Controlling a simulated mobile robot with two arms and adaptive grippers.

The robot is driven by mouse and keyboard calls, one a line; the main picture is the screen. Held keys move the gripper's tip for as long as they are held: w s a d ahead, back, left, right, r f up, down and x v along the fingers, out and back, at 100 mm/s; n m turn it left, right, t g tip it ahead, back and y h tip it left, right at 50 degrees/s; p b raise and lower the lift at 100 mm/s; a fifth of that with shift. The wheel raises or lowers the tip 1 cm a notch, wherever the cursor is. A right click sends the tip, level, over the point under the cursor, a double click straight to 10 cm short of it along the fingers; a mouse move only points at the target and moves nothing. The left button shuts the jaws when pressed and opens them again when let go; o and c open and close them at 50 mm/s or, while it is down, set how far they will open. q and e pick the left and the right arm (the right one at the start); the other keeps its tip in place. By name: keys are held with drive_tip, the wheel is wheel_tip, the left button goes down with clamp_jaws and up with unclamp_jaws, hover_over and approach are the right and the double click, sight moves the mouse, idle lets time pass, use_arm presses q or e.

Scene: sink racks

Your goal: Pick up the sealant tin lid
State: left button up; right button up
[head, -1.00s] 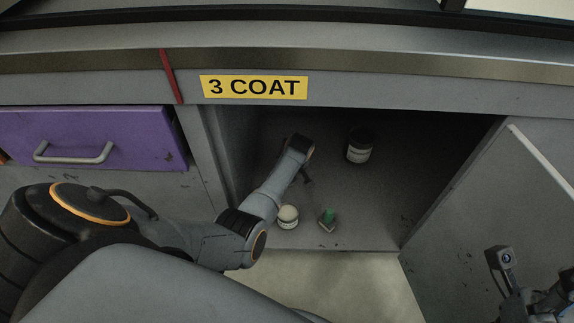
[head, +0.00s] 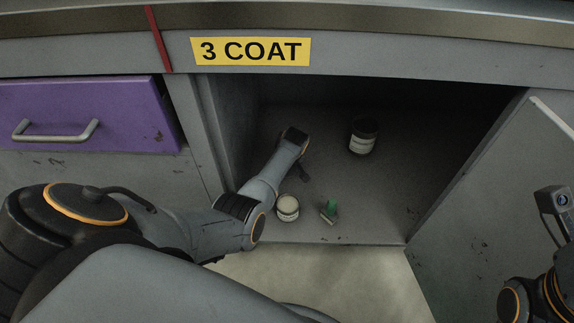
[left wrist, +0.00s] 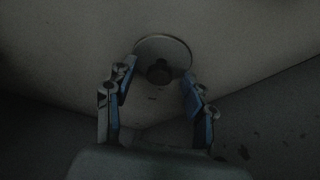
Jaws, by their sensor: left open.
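A round, thin-rimmed disc with a dark knob, which looks like the sealant tin lid (left wrist: 178,46), lies beyond my left fingertips in the left wrist view. My left gripper (left wrist: 159,74) is open, with one blue-padded finger on each side of the dark knob. I cannot tell whether either finger touches it. In the head view my left arm reaches into the open cabinet, and its gripper (head: 304,173) is mostly hidden behind the wrist. The lid cannot be made out there. My right gripper's fingers are not visible; only parts of my right arm show at the right edge.
A small pale-topped tin (head: 288,214) and a green-handled item (head: 331,208) sit near the cabinet's front edge. A dark labelled jar (head: 362,145) stands farther back.

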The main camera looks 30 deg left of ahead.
use_arm(q)
drive_tip(key=c, duration=1)
drive_tip(key=shift+c, duration=0.3)
